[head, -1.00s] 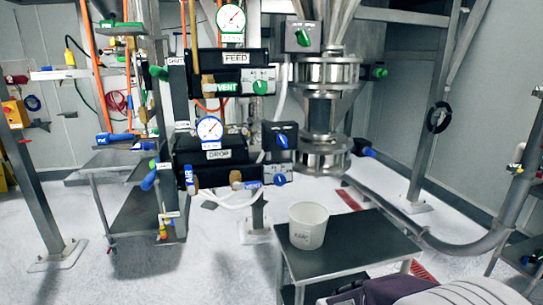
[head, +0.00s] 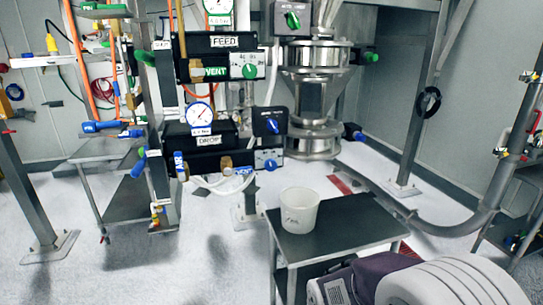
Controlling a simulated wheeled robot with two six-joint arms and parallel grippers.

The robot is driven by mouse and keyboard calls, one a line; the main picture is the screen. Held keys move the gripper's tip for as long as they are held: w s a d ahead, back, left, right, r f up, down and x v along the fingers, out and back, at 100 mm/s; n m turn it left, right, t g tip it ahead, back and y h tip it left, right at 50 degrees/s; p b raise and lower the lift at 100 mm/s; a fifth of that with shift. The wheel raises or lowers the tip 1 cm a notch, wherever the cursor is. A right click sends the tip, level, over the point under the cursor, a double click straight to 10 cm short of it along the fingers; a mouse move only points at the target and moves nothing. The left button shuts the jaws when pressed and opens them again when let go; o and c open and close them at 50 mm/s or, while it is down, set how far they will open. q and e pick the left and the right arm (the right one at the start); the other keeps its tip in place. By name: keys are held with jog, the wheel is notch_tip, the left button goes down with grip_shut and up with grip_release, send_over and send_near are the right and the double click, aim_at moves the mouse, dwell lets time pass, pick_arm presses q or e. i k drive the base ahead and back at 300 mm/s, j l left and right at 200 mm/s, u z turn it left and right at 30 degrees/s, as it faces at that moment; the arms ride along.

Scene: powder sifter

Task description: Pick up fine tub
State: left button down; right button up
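A white tub (head: 299,212) stands upright on the dark top of a small metal cart (head: 350,226), near its left back corner. It has a small dark marking on its front that is too blurred to read. Its open rim faces up, and its contents cannot be made out. Neither of my grippers is in the head view, and nothing is touching the tub.
Behind the cart is a steel sifter column (head: 316,95) with a pipe (head: 440,222) curving right. Feed (head: 222,57) and drop (head: 207,150) panels hang left of it. A metal side table (head: 110,190) stands at left. Floor left of the cart is clear.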

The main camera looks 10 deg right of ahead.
aim_at(300, 205)
jog(key=i+l+z, duration=0.55)
jog(key=i, duration=0.2)
